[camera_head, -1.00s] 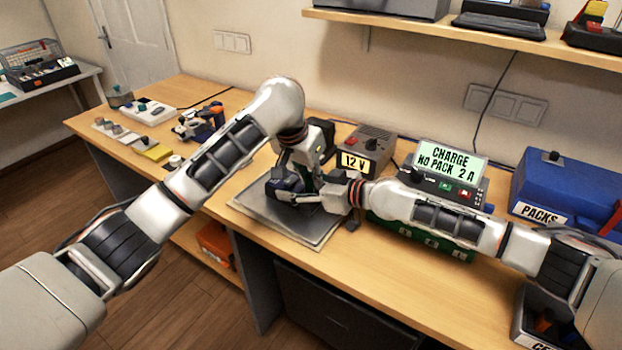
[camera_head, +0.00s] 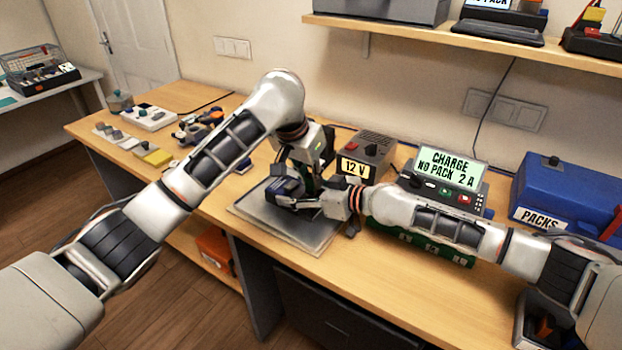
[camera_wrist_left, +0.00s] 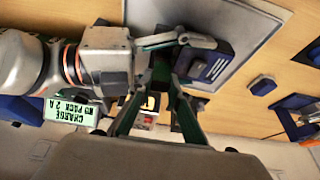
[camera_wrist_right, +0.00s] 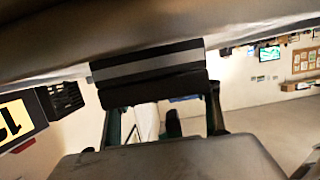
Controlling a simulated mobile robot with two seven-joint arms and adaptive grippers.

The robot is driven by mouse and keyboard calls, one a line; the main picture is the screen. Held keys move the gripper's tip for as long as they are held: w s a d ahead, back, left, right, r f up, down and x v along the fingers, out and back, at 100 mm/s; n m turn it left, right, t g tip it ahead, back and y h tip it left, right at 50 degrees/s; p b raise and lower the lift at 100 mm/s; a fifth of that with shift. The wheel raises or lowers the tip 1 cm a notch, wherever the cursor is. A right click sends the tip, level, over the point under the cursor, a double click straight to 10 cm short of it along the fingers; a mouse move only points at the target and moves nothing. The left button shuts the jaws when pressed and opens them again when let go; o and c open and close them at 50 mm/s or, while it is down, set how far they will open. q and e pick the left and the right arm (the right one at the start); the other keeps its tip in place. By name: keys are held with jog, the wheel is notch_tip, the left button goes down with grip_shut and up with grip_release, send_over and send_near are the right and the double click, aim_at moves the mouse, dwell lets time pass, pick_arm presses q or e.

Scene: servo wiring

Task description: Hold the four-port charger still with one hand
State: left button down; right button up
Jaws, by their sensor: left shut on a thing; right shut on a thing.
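A charger (camera_head: 440,168) with a lit screen reading "CHARGE NO PACK 2 A" stands at the right of the bench. A green front with white labels (camera_head: 462,260) shows below it, mostly hidden by my right arm; I cannot tell if they are one body. My right gripper (camera_head: 302,203) is shut on a dark blue block (camera_head: 284,188) over the grey mat (camera_head: 285,236). The block also shows in the left wrist view (camera_wrist_left: 208,68). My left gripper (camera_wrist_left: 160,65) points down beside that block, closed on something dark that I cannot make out. Neither gripper is at the charger.
A 12 V supply (camera_head: 370,150) stands behind the grippers. A blue PACKS case (camera_head: 565,190) is at the right. Small parts and a yellow block (camera_head: 155,155) lie at the left. A shelf (camera_head: 470,42) runs above.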

pick_arm(q)
jog(key=shift+r, duration=1.55)
pick_arm(e)
jog(key=shift+f, duration=0.1)
jog(key=o, duration=1.4)
